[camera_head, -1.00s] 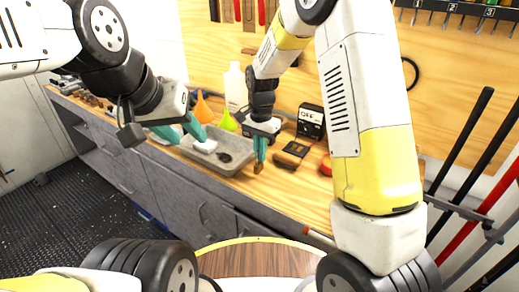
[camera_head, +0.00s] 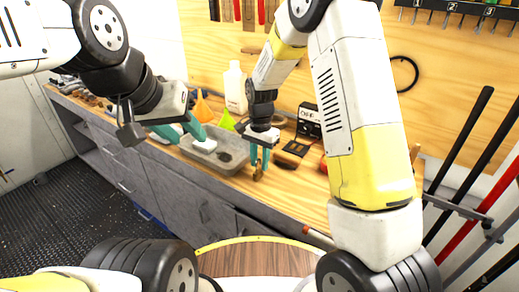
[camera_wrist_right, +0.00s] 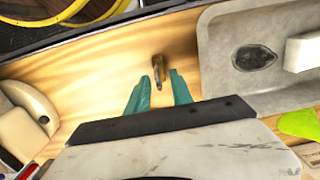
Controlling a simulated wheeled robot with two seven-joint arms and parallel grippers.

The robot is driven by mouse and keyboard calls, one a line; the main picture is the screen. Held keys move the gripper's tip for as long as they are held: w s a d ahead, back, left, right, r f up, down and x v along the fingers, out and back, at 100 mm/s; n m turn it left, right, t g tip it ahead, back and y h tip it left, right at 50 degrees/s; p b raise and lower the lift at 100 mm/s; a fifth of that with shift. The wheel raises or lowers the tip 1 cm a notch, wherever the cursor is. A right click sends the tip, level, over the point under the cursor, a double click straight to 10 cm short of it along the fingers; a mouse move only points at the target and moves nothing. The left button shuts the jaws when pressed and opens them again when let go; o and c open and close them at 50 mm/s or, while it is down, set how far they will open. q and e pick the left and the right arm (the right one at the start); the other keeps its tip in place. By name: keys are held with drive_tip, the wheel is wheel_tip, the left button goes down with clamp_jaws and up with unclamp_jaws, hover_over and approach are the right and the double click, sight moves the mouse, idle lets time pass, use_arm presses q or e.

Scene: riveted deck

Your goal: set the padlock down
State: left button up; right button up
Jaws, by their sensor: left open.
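The small brass padlock (camera_head: 257,174) is at the front part of the wooden counter, just right of the sink. In the right wrist view the padlock (camera_wrist_right: 158,64) shows in front of and between the fingertips, with a gap on each side. My right gripper (camera_head: 259,162) is open just above it; its two teal fingers (camera_wrist_right: 160,85) stand apart in the right wrist view. I cannot tell exactly how the padlock rests. My left gripper (camera_head: 184,132) is open at the left end of the sink, near a white block (camera_head: 205,146).
The grey sink (camera_head: 226,164) lies left of the padlock, with its drain (camera_wrist_right: 254,57) visible. A white bottle (camera_head: 235,90), an orange funnel (camera_head: 203,108) and a green funnel (camera_head: 227,121) stand behind it. A black box marked OFF (camera_head: 309,120) stands to the right.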

drive_tip(key=shift+r, duration=0.1)
wheel_tip(320, 180, up, 12)
drive_tip(key=s+d+r+n+t+y, duration=0.2)
drive_tip(key=s+d+r+n+t, duration=0.1)
drive_tip(key=s+d+r, duration=0.7)
drive_tip(key=s+d+r+n+t, duration=0.1)
drive_tip(key=s+d+n, duration=0.1)
drive_tip(key=s, duration=0.4)
drive_tip(key=s+d+r+n+t, duration=0.1)
drive_tip(key=s+n+t, duration=0.1)
drive_tip(key=s, duration=0.4)
drive_tip(key=shift+s+d+r+t, duration=0.15)
drive_tip(key=shift+d+r+t, duration=0.15)
drive_tip(key=shift+d+r, duration=0.1)
use_arm(q)
drive_tip(key=shift+a, duration=0.1)
use_arm(e)
drive_tip(key=shift+a, duration=0.1)
